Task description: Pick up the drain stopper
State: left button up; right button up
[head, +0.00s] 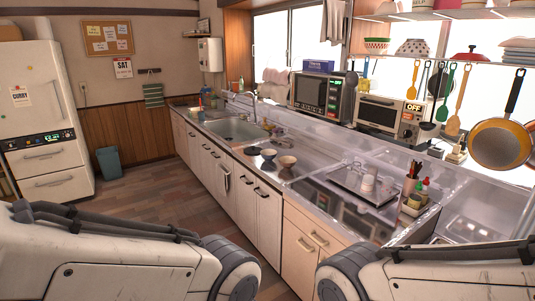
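I cannot make out the drain stopper for certain at this distance. The metal sink (236,130) with its curved faucet (254,102) is set in the far part of the counter. On the counter just this side of the sink are a small dark round thing (252,151), a dark bowl (269,154) and a light bowl (287,162). I cannot tell whether the small dark round thing is the stopper. Only links of my two arms show at the bottom; both grippers are out of view.
A metal tray (345,180) with a cup (369,180) and a utensil holder (411,184) are on the nearer counter. A microwave (317,94), a toaster oven (388,117) and hanging pan (500,143) line the window side. A bin (109,163) stands by the wall; the floor is clear.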

aim_at(253, 149)
jog(key=u, duration=0.45)
jog(key=i, duration=1.3)
jog(key=u, duration=0.2)
jog(key=i, duration=2.3)
